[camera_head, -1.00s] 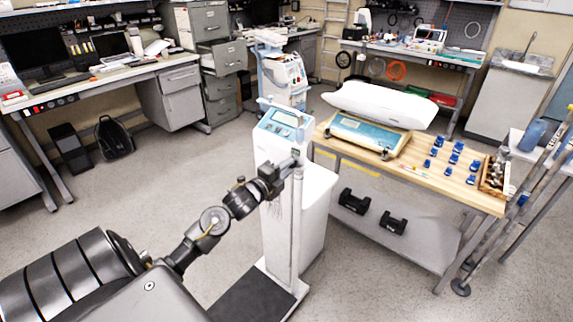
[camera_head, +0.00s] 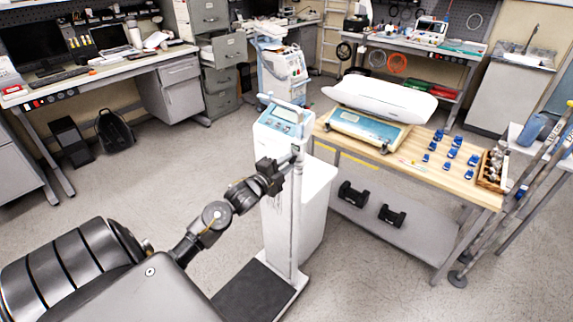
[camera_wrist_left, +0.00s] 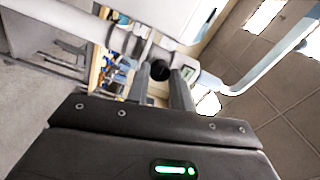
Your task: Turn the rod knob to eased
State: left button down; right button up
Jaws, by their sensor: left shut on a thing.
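The white scale-like device has a tall vertical rod (camera_head: 297,215) in front of its blue-panelled console (camera_head: 284,122). My left gripper (camera_head: 294,163) reaches the upper part of this rod in the head view. The wrist view shows a black round knob (camera_wrist_left: 159,69) between the two fingers of my left gripper (camera_wrist_left: 160,78), beside a pale rod (camera_wrist_left: 110,37). The fingers are shut on the knob. In the head view the knob is hidden by the gripper. Any marking on the knob cannot be read. My right gripper is not in view.
A wooden-topped table (camera_head: 452,181) with a white baby scale (camera_head: 380,100) and several blue parts stands to the right. The device's dark platform (camera_head: 252,292) lies below my arm.

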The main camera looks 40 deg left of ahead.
pick_arm(q)
jog(key=c, duration=1.2)
grip_release()
jog(key=shift+s, duration=0.1)
jog(key=shift+s+f, duration=0.1)
jog(key=shift+s, duration=0.2)
jog(key=s+b, duration=0.2)
jog(key=s, duration=0.8)
jog(key=shift+d, duration=0.1)
